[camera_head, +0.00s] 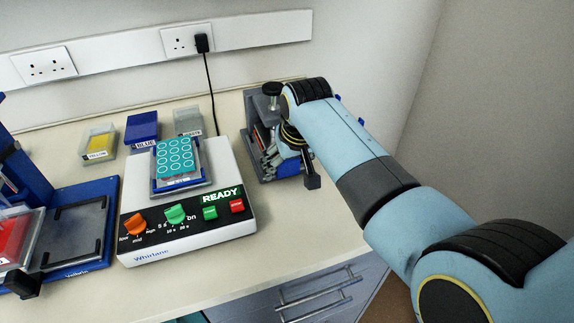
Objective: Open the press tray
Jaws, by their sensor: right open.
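A grey press (251,147) with a dark screw knob (271,90) on top stands at the back right of the bench. Something reddish shows inside it. My right arm reaches in from the right, and its wrist hides much of the press's right side. My right gripper (268,158) is open at the front of the press. Whether it touches the press or a tray is too small to tell. A black block (312,182) on a short bar shows just right of the gripper; I cannot tell what it belongs to. I cannot make out the tray clearly. My left gripper is not in view.
A white machine (190,244) reading READY, with a teal-topped plate (175,157), stands left of the press. A blue station (100,250) is at far left. Yellow (99,144), blue (142,130) and grey (188,121) boxes sit behind. Bare bench lies in front of the press.

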